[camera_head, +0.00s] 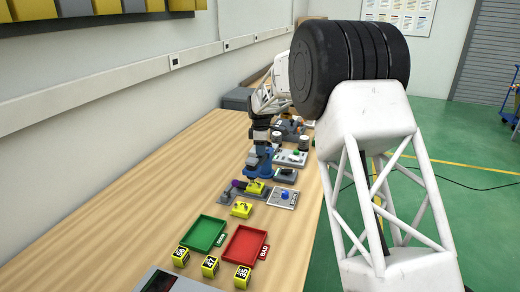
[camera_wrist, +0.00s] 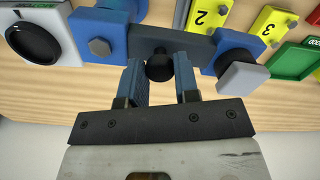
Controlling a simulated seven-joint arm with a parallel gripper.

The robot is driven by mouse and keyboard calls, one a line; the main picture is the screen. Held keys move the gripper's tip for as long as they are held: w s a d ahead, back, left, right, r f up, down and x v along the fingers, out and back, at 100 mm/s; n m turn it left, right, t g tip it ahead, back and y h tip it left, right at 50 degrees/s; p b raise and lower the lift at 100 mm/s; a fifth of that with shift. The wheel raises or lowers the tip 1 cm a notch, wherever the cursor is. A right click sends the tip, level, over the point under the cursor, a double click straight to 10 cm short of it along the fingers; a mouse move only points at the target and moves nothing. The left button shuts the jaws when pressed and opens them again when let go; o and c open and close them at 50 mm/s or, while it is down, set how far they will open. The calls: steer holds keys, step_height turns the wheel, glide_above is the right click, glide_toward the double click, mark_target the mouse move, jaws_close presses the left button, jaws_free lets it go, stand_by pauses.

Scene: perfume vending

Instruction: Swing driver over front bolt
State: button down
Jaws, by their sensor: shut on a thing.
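My gripper (camera_wrist: 159,88) has its two blue-padded fingers around a dark round-topped piece, which looks like the driver (camera_wrist: 159,66). The driver sits against a dark bar running between two blue blocks. Another grey hex bolt head (camera_wrist: 100,47) stands on the left blue block. In the head view my gripper (camera_head: 262,140) is at the blue fixture (camera_head: 263,160) on the bench; the driver and bolts are too small to tell there. The driver's lower end is hidden.
Toward me on the wooden bench (camera_head: 120,215) are a green tray (camera_head: 204,234), a red tray (camera_head: 245,246) and yellow numbered blocks (camera_head: 210,266). A grey panel with a blue knob (camera_head: 284,197) stands right of the fixture. The wall runs along the left; bare bench lies left of the fixture.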

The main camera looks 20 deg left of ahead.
mark_target(264, 158)
steer(key=shift+d+n, duration=0.65)
steer(key=shift+n, duration=0.65)
steer(key=c, duration=0.9)
jaws_free()
steer(key=shift+o, duration=0.2)
steer(key=shift+r, duration=0.1)
steer(key=shift+r, duration=3.8)
